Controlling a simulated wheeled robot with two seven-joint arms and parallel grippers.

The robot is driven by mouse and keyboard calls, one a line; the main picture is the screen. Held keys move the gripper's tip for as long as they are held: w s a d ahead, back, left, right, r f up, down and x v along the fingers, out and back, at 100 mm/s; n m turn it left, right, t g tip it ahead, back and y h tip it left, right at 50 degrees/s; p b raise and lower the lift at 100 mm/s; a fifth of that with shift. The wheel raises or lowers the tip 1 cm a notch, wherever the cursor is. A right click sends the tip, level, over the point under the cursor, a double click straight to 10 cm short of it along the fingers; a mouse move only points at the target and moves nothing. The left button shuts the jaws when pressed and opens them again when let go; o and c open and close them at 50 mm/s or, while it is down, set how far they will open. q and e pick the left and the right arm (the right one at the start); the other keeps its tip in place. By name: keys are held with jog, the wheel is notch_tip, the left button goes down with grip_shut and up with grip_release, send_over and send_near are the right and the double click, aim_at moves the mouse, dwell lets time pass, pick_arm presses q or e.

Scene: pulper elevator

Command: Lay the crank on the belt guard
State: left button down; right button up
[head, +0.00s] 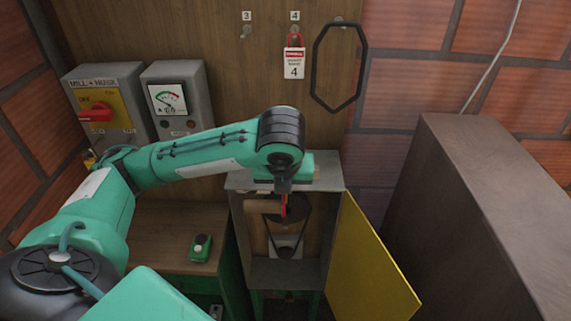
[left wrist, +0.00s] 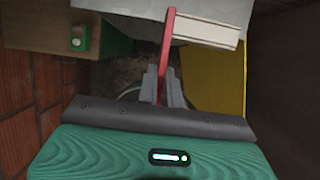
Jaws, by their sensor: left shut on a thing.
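My left gripper (head: 284,190) is shut on the red crank (head: 284,206) at the front of the grey metal belt guard (head: 331,172). In the left wrist view the crank (left wrist: 168,45) is a slim red bar between the gripper fingers (left wrist: 163,88), its far end reaching over the guard's grey top (left wrist: 125,8). I cannot tell whether it touches that top. The guard's yellow door (head: 365,265) stands open to the right, showing a black belt (head: 303,222) inside. My wrist hides part of the guard's top. My right gripper is not in view.
A pale block (left wrist: 205,30) lies on the guard's top, close beside the crank. A green push-button box (head: 201,248) sits on the wooden bench at left. A large brown cabinet (head: 480,200) stands at right.

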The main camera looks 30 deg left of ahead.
pick_arm(q)
jog(key=w+a+p, duration=0.1)
jog(key=w+a, duration=0.1)
jog(key=w, duration=0.2)
jog(key=w+a+f+p, duration=0.1)
jog(key=w+a, duration=0.2)
jog(key=w, duration=0.1)
jog(key=w+a+f+p, duration=0.1)
jog(key=w+a, duration=0.1)
jog(key=w, duration=0.2)
jog(key=shift+w+a+f+p, duration=0.15)
jog(key=shift+w+a+p, duration=0.05)
jog(key=shift+a+p, duration=0.2)
jog(key=shift+d+f, duration=0.1)
jog(key=shift+f, duration=0.4)
notch_tip(320, 180, down, 3)
jog(key=shift+r+p, duration=0.2)
jog(key=shift+p, duration=0.8)
jog(key=shift+w+a+f+p, duration=0.2)
jog(key=shift+w+f+p, duration=0.1)
jog(key=shift+f+p, duration=0.15)
jog(key=shift+f, duration=0.1)
